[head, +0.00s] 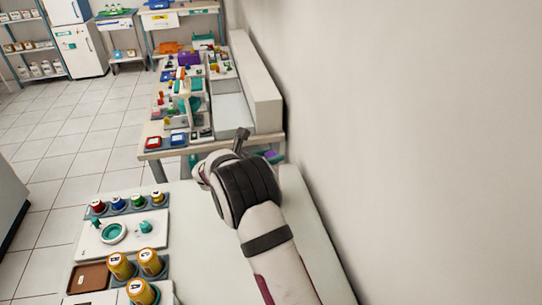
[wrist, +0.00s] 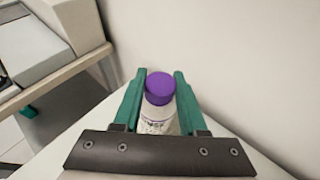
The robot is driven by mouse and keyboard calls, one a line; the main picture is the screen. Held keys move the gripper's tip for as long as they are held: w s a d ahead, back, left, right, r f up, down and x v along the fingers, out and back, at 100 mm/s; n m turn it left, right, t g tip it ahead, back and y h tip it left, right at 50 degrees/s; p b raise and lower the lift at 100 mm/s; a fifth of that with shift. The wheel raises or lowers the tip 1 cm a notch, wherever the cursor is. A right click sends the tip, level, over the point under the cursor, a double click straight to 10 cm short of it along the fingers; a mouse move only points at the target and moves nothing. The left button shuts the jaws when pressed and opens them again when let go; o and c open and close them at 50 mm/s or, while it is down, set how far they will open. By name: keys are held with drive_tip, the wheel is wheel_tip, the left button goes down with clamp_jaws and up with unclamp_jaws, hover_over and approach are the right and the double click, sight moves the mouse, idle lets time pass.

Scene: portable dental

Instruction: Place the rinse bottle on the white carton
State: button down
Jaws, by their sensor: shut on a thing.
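The rinse bottle (wrist: 158,118), white with a purple cap (wrist: 160,86) and a partly hidden printed label, sits between the green fingers of my gripper (wrist: 158,78) in the wrist view. The fingers are shut on it from both sides. In the head view my arm hides most of the gripper and bottle; a bit of purple (head: 272,155) shows beyond the wrist. I cannot pick out the white carton with certainty; a long white box (head: 256,82) stands along the wall on the far bench.
The far bench (head: 152,151) is crowded with small coloured items. The near white table (head: 190,215) has yellow-topped jars (head: 151,262), a row of small coloured jars (head: 118,203) and a brown tray (head: 88,278) at its left. A plain wall (head: 410,130) stands close on the right.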

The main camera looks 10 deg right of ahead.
drive_tip(key=shift+c, duration=2.3)
unclamp_jaws()
